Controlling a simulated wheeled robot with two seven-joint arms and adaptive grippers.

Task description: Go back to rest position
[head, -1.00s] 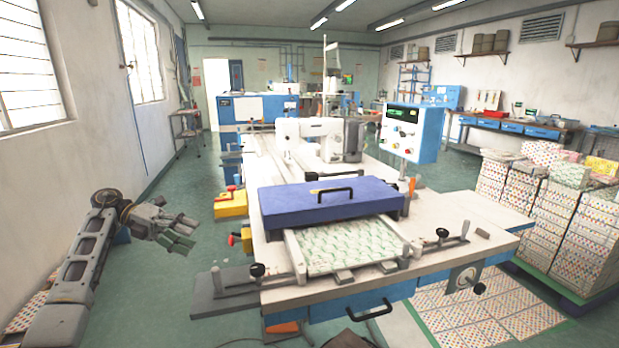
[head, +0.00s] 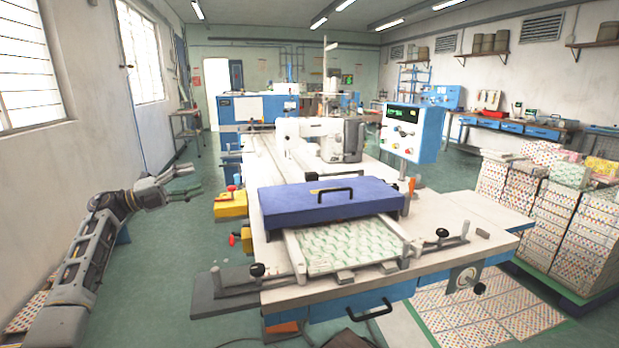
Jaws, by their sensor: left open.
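My left arm comes in from the lower left. Its gripper (head: 192,182) is open and empty, held in the air left of the sewing station, with its fingers pointing right. It is apart from everything around it. My right gripper and arm are not in the picture. The sewing station's white table (head: 465,242) stands in front of me. A blue cover with a black handle (head: 325,200) lies across it, and a patterned sheet (head: 345,247) shows in the frame below the cover.
A yellow box with a red knob (head: 231,204) sits at the table's left side, nearest my left gripper. A control panel (head: 410,133) rises at the table's right. Stacked patterned boxes (head: 545,225) stand at the right.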

